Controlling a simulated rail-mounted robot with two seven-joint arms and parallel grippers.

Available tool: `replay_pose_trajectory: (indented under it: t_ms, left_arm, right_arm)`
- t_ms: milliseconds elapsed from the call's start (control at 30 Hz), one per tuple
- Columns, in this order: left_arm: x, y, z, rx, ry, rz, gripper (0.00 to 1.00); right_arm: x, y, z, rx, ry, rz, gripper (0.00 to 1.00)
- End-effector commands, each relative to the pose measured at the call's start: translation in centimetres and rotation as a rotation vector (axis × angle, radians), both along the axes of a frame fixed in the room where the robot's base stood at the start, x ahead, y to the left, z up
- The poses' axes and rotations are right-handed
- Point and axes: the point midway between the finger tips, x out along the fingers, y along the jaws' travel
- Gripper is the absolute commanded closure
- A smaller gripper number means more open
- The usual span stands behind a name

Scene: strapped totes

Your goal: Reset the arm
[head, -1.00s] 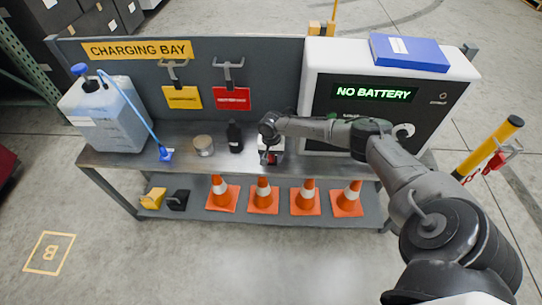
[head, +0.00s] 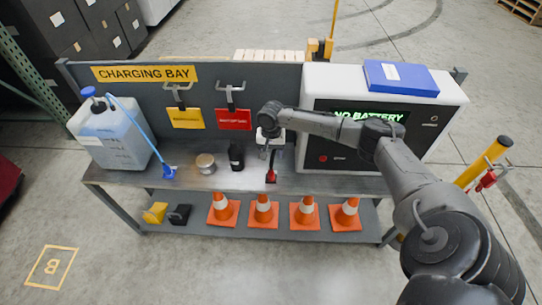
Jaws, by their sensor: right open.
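My right arm reaches in from the right across the front of the white charger cabinet (head: 455,105). My right gripper (head: 270,153) points down over the workbench (head: 325,184), its jaws open and apparently empty. A small red and black item (head: 271,176) is on the bench just below the fingertips; the small view leaves its exact shape unclear. A pale part shows behind the gripper, partly hidden. My left gripper is not in view.
A blue-capped jug (head: 112,138) with a blue hose, a round tin (head: 206,163) and a black bottle (head: 237,156) stand left of the gripper. Yellow (head: 187,118) and red (head: 234,119) tags hang behind. Orange cones (head: 264,212) stand on the lower shelf. A blue binder (head: 400,77) tops the cabinet.

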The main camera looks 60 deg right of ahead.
Motion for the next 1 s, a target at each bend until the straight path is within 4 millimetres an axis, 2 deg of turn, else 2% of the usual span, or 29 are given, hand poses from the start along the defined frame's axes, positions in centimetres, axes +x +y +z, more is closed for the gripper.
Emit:
replay_pose_trajectory:
  t_ms: [133, 833, 1000]
  left_arm:
    - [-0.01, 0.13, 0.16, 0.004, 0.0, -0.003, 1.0]
    - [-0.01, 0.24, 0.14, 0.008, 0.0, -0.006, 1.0]
    - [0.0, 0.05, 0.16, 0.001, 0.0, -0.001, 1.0]
  right_arm:
    - [0.02, -0.04, 0.55, 0.0, 0.0, 0.0, 0.4]
    - [0.02, -0.06, 0.55, -0.001, -0.001, 0.004, 0.4]
    - [-0.02, -0.06, 0.55, 0.003, -0.005, 0.121, 0.4]
